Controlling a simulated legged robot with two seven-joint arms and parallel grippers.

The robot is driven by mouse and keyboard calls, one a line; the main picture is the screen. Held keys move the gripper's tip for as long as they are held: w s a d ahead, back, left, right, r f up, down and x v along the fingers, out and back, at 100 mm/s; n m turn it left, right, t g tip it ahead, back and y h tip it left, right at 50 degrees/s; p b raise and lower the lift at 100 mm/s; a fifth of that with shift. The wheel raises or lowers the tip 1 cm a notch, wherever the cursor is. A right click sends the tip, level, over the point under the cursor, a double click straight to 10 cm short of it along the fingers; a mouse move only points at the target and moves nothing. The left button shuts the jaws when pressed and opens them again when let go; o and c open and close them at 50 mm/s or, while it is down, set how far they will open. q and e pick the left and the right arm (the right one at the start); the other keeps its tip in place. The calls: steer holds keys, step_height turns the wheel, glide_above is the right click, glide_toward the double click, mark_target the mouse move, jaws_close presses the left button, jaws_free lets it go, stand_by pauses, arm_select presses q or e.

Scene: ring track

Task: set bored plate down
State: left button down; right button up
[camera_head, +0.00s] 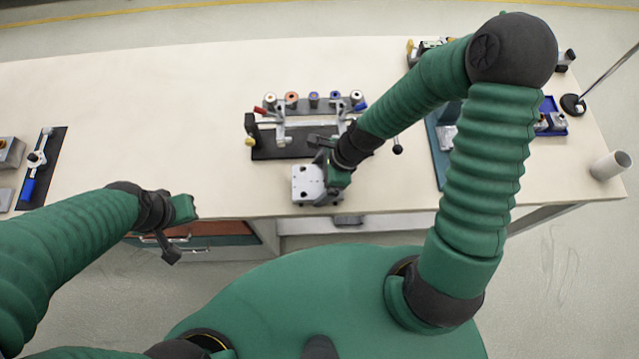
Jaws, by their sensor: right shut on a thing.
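The bored plate (307,186) is a light grey metal plate with dark holes, near the front edge of the table in the middle. My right gripper (328,176) is shut on it from its upper right side. Whether the plate touches the table top cannot be told from this view. My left gripper (178,226) hangs in front of the table's front edge at the left, away from the plate. Its fingertips are too unclear to show whether it is open.
A dark fixture (280,145) with clamps and several coloured rollers stands just behind the plate. A black board with a blue-handled clamp (38,158) lies at the left. A blue tray (550,118) and a white cup (610,165) are at the right. The table between left board and fixture is clear.

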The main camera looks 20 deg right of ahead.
steer(key=shift+s, duration=0.1)
steer(key=o, duration=1.8)
steer(key=shift+f, duration=0.1)
steer(key=s+d+r+n+h+p, duration=0.1)
steer(key=s+d+r+n+h, duration=0.1)
steer(key=d+r+n, duration=0.2)
steer(key=s+d+r+n+t+h+p, duration=0.1)
steer(key=d+r+n+h, duration=0.1)
steer(key=r+n, duration=0.8)
steer(key=d+n, duration=0.1)
steer(key=n, duration=0.6)
steer(key=shift+s+d+p, duration=0.35)
steer(key=shift+d, duration=0.05)
